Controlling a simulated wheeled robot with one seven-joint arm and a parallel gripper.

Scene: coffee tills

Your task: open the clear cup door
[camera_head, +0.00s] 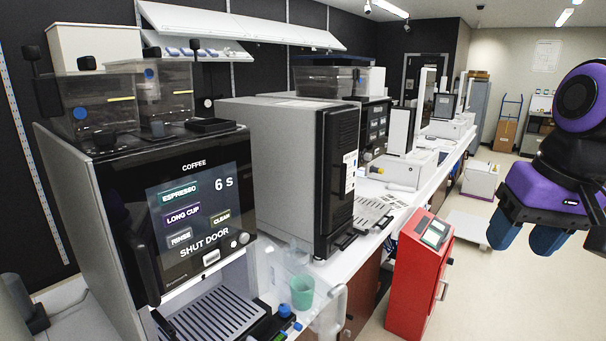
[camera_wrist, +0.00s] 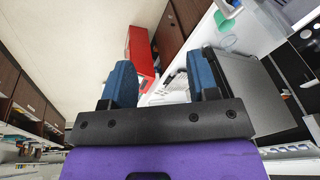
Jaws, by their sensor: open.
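The coffee machine (camera_head: 110,220) stands at the left with a lit screen reading "SHUT DOOR". Its cup bay shows an uncovered drip grate (camera_head: 215,318). A clear panel with a pale handle (camera_head: 335,298), seemingly the clear cup door, stands swung out at the right of the bay. Its see-through edges are hard to make out. My gripper (camera_head: 526,238) is at the far right, over the floor, well apart from the door. Its two blue fingers are spread and empty, as the wrist view also shows (camera_wrist: 163,82).
A green cup (camera_head: 302,291) stands on the counter by the door; it also shows in the wrist view (camera_wrist: 229,42). A grey machine (camera_head: 280,160) stands behind. A red cabinet (camera_head: 418,265) is on the floor between counter and gripper. The floor at right is mostly free.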

